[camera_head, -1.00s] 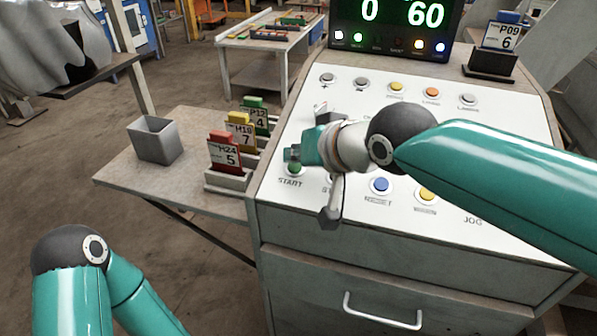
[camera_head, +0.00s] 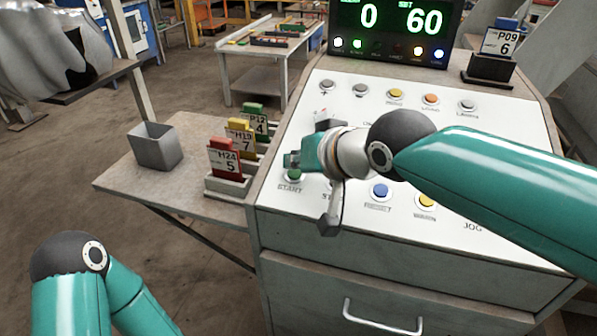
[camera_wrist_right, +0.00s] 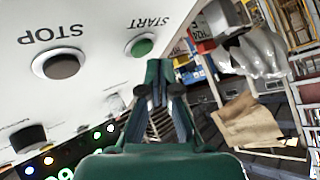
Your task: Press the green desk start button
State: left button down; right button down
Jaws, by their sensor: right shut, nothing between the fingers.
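The green start button (camera_head: 293,175) sits at the left front of the white sloping panel (camera_head: 460,150), above its START label. My right gripper (camera_head: 289,160) is shut and empty, with its fingertips just behind the button in the head view. In the right wrist view the green button (camera_wrist_right: 143,46) stands uncovered beside the shut fingers (camera_wrist_right: 157,66), to the left of their tips. A gap shows between tips and button there; I see no contact. My left arm is at the lower left of the head view, but its gripper is out of view.
The dark STOP button (camera_wrist_right: 61,64) is near the start button and mostly hidden behind my right wrist in the head view. Blue (camera_head: 380,191) and yellow (camera_head: 426,201) buttons lie to the right. Card holders (camera_head: 228,185) and a grey bin (camera_head: 155,146) stand on the left shelf.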

jog(key=shift+f, duration=0.1)
jog(key=shift+w+f+b, duration=0.2)
jog(key=shift+f+b, duration=0.1)
jog(key=shift+b, duration=0.05)
jog(key=shift+w+f+b, duration=0.1)
jog(key=shift+f+b, duration=0.25)
jog(key=shift+f, duration=0.05)
dwell(0.8)
jog(key=shift+r, duration=0.2)
jog(key=shift+s+r+p, duration=0.25)
jog(key=shift+r+p, duration=0.25)
jog(key=shift+r, duration=0.1)
jog(key=shift+r, duration=0.1)
jog(key=r+p, duration=0.1)
jog(key=r, duration=0.1)
jog(key=s+r+p, duration=0.1)
jog(key=r+p, duration=0.1)
jog(key=shift+s+a+r, duration=0.15)
jog(key=shift+a+r, duration=0.05)
jog(key=shift+r, duration=0.15)
dwell(0.9)
